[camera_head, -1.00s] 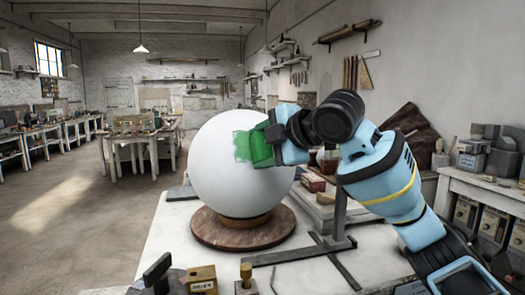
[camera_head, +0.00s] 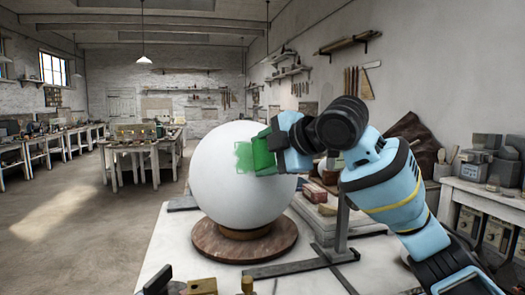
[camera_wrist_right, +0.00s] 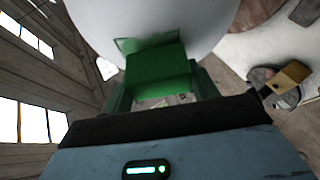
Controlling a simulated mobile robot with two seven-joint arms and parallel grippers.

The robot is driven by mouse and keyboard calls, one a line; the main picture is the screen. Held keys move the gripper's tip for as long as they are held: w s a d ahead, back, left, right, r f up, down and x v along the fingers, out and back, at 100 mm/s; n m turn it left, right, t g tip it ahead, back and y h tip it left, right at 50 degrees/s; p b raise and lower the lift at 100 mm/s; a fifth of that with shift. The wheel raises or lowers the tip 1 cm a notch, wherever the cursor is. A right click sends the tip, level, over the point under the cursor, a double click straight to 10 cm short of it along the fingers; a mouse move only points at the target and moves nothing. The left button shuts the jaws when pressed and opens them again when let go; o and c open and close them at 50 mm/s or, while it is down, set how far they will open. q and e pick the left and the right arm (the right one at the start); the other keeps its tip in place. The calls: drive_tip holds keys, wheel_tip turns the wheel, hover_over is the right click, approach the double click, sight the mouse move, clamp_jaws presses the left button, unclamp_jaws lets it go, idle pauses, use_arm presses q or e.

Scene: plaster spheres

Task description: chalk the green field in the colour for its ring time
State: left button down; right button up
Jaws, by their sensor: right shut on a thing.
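A big white plaster sphere (camera_head: 222,190) stands on a round brown wooden base (camera_head: 212,243) on the white table. A green chalked patch (camera_head: 243,158) with ragged edges lies on the right of its face; part of it shows in the wrist view (camera_wrist_right: 130,44). My right gripper (camera_head: 277,149) is shut on a green block (camera_head: 263,153) at the patch's right edge. The wrist view shows the block (camera_wrist_right: 158,72) close against the sphere; I cannot tell whether it touches. The block hides part of the sphere. My left gripper is not in view.
A dark metal stand with an upright (camera_head: 343,225) stands right of the base, close under my right arm. Boxes (camera_head: 315,192) lie behind it. A small wood-coloured block (camera_head: 202,286) is at the table's front edge. The floor (camera_head: 95,235) on the left is clear.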

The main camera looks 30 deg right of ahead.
drive_tip(key=shift+s+f, duration=0.15)
drive_tip(key=shift+s, duration=0.25)
drive_tip(key=shift+a, duration=0.1)
drive_tip(key=shift+s+a+r, duration=0.1)
drive_tip(key=shift+s+r, duration=0.2)
drive_tip(key=shift+s, duration=0.25)
drive_tip(key=shift+s+a+r, duration=0.1)
drive_tip(key=shift+s+r, duration=0.15)
drive_tip(key=shift+s, duration=0.3)
drive_tip(key=s, duration=0.1)
drive_tip(key=s+r, duration=0.1)
drive_tip(key=s, duration=0.1)
drive_tip(key=shift+s+a+r, duration=0.2)
drive_tip(key=shift+s+r, duration=0.05)
drive_tip(key=shift+r, duration=0.15)
